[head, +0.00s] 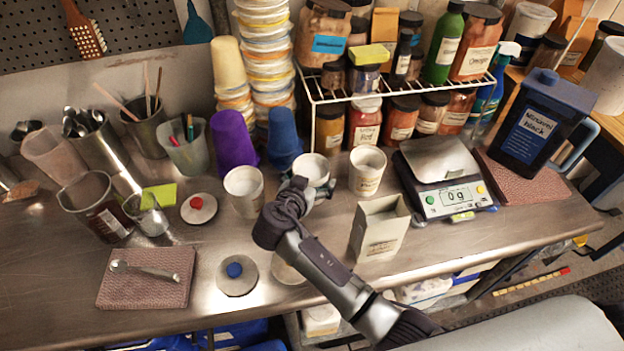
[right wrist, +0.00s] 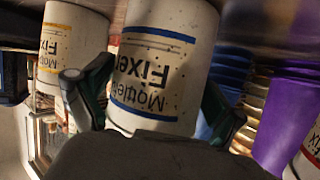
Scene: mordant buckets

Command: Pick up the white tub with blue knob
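A white tub (head: 312,168) stands open on the metal bench, in the middle of a row of three white tubs. In the right wrist view the tub with blue bands (right wrist: 150,75), marked "Fixer", appears upside down and fills the middle. My right gripper (head: 307,190) is at the near side of this tub. In the right wrist view the right gripper (right wrist: 160,85) has its fingers spread, one on each side of the tub; a gap shows at the left finger. A flat lid with a blue knob (head: 236,272) lies on the bench near the front edge. My left gripper is out of view.
White tubs stand close at left (head: 244,190) and right (head: 367,170). A beige open box (head: 380,228) stands near my right arm. A blue cup (head: 283,140), purple cups (head: 232,138) and a wire rack (head: 310,95) with jars are behind. A scale (head: 450,190) is at right.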

